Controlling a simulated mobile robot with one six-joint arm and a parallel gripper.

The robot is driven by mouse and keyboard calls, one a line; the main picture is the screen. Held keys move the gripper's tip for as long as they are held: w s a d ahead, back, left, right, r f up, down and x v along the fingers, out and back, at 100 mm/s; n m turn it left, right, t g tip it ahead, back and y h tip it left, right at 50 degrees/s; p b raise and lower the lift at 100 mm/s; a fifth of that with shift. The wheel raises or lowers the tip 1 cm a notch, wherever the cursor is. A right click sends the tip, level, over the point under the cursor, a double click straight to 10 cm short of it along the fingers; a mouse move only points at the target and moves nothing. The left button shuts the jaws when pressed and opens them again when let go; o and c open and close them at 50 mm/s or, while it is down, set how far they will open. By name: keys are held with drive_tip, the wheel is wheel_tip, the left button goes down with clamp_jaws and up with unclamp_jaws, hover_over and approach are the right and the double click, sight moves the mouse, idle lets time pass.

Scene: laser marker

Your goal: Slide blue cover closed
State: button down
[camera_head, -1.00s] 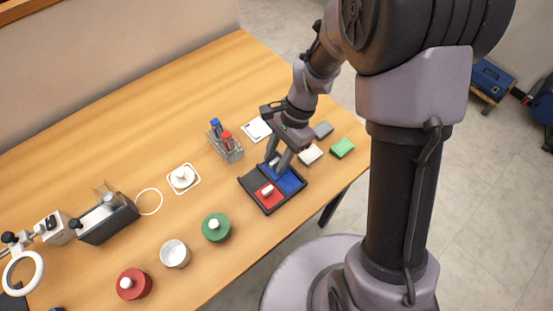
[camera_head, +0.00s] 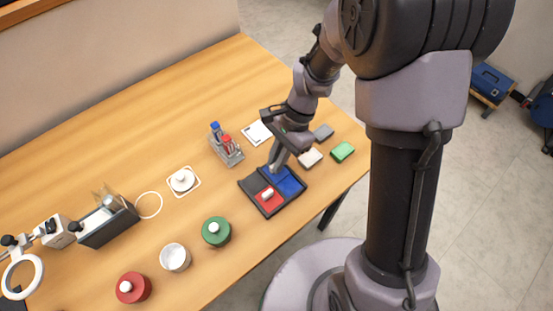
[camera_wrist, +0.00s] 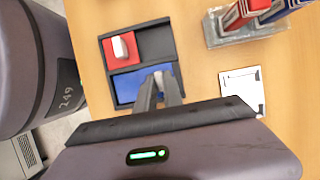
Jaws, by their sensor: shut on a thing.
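A black tray (camera_head: 254,186) lies near the table's front edge. It also shows in the wrist view (camera_wrist: 104,52). Its blue cover (camera_head: 291,183) lies flat along one side and shows below the red cover in the wrist view (camera_wrist: 128,90). My gripper (camera_head: 273,167) is low over the blue cover. In the wrist view its fingers (camera_wrist: 158,77) are together on the blue cover's small handle, which they mostly hide. The red cover (camera_head: 267,200) with a white handle sits beside the blue one. A dark open area of the tray is beside the red cover.
A clear rack (camera_head: 230,152) with red and blue items stands left of my gripper. White (camera_head: 311,156), grey (camera_head: 324,132) and green (camera_head: 343,152) blocks lie to its right. A green round container (camera_head: 216,231) stands left of the tray.

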idle(0.8)
drive_tip(key=s+d, duration=0.2)
drive_tip(key=s, duration=0.2)
drive_tip(key=shift+s+d+r, duration=0.1)
drive_tip(key=shift+d, duration=0.3)
drive_tip(key=shift+s, duration=0.1)
drive_tip(key=c, duration=1.5)
unclamp_jaws()
drive_tip(key=shift+d, duration=0.1)
drive_tip(key=shift+o, duration=0.2)
drive_tip(key=p+v, duration=0.7)
drive_tip(key=v, duration=1)
drive_tip(key=shift+p, duration=0.3)
